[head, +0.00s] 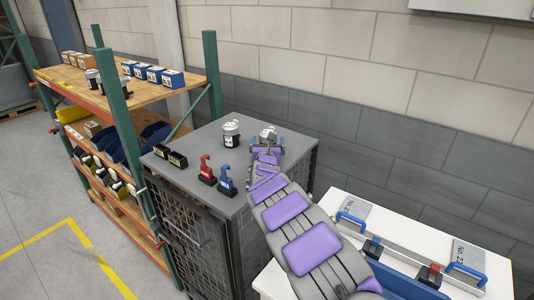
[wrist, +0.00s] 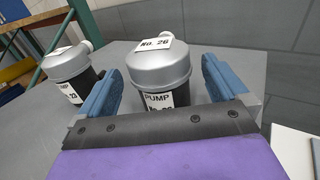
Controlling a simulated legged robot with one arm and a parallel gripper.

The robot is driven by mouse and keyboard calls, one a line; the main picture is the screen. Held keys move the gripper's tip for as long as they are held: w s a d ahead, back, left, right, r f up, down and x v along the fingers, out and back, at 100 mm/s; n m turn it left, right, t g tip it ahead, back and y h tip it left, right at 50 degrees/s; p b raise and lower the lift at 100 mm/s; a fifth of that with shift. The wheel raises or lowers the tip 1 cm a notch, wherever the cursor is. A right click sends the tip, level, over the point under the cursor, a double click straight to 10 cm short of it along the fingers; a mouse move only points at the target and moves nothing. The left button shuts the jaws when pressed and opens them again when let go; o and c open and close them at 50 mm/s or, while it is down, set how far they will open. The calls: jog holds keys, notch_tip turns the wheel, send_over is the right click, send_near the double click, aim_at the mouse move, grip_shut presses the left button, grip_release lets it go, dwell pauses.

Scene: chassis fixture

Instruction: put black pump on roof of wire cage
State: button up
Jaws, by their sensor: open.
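A pump with a silver lid, a black body and a "No. 26" label (wrist: 158,68) stands upright between the two blue fingers of my gripper (wrist: 160,88). It also shows in the head view (head: 267,132), partly hidden behind my gripper (head: 266,152). The fingers are apart, one on each side of it. A second, similar pump marked 23 (wrist: 66,66) stands to its left, outside the left finger, and shows in the head view (head: 231,133). Both stand on the grey roof of the wire cage (head: 207,138).
Red (head: 207,170) and blue (head: 227,180) clamp-like items and black boxes (head: 170,155) sit along the cage roof's front and left. A wooden shelf rack (head: 140,92) stands left. A white table (head: 330,208) with blue-handled parts is at right. A block wall is behind.

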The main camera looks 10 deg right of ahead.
jog(key=s, duration=0.3)
jog(key=s+a, duration=0.1)
jog(key=s, duration=0.2)
jog(key=shift+s+a+r+p, duration=0.15)
jog(key=shift+s+a+p, duration=0.05)
jog(key=shift+s+p, duration=0.1)
jog(key=shift+s, duration=0.65)
